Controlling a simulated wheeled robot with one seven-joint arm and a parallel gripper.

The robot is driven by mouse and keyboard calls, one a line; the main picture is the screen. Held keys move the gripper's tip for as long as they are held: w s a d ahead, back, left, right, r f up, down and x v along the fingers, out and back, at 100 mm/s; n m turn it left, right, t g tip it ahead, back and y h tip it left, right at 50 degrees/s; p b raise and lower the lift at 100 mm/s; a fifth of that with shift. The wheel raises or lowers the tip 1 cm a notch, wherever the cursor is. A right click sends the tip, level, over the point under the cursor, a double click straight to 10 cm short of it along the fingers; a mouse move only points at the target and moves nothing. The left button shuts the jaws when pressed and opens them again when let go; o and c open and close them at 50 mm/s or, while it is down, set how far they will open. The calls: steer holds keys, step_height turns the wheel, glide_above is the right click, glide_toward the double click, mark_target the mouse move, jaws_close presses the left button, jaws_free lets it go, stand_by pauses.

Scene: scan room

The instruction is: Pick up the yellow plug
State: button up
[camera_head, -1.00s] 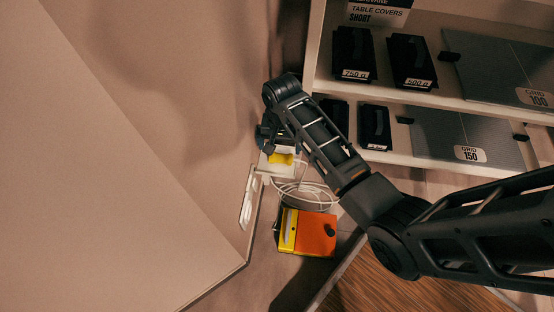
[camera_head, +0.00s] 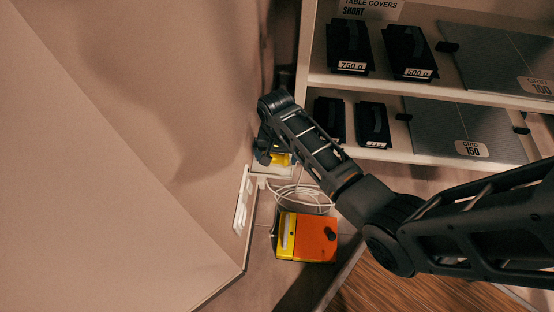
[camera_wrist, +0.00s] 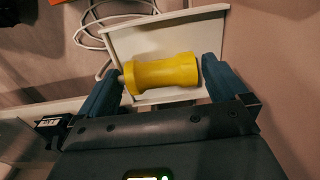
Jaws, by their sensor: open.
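The yellow plug (camera_wrist: 162,74) lies on its side over a white tray-like box (camera_wrist: 150,36) in the wrist view. My gripper (camera_wrist: 160,82) is open, with one blue finger beyond each end of the plug. The left finger is very close to the plug's narrow tip; a small gap shows at the right end. I cannot tell whether either finger touches it. In the head view, the plug (camera_head: 280,160) shows as a small yellow patch, partly hidden by my gripper (camera_head: 268,158).
A coiled white cable (camera_head: 300,195) lies beside the white box. An orange and yellow box (camera_head: 308,237) sits nearer the floor edge. A wall stands at left. Shelves with black weights (camera_head: 348,45) and grey grid plates (camera_head: 460,130) stand at right.

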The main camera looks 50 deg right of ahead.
steer(key=c, duration=1.1)
steer(key=shift+o, duration=0.2)
steer(key=shift+r, duration=0.1)
